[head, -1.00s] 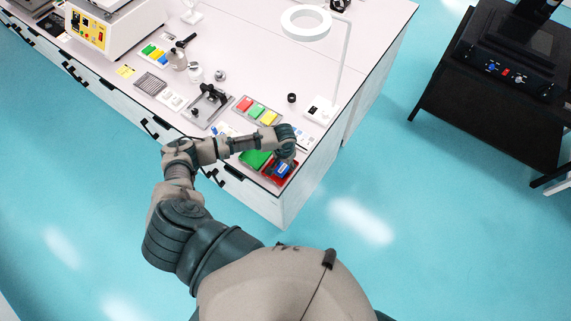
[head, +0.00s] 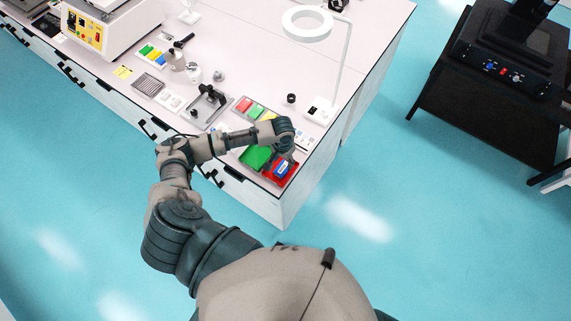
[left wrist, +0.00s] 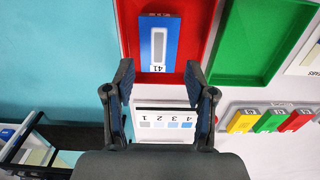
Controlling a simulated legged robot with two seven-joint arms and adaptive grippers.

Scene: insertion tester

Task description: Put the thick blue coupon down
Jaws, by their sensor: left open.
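The thick blue coupon (left wrist: 159,45), with a grey stripe and a label reading 41, lies in the red tray (left wrist: 205,15). In the head view the blue coupon (head: 281,169) shows in the red tray (head: 282,181) at the bench's front right corner. My left gripper (left wrist: 160,75) is open, with its fingertips apart near the coupon's labelled end and nothing held between them. In the head view the left gripper (head: 290,155) is just above the tray's far side. My right gripper is not in view.
A green tray (left wrist: 262,40) sits beside the red one. A holder with green, red and yellow coupons (left wrist: 268,120) and a card with numbered grey-blue patches (left wrist: 165,122) are close by. A ring lamp (head: 306,24) stands behind. The bench edge is close to the red tray.

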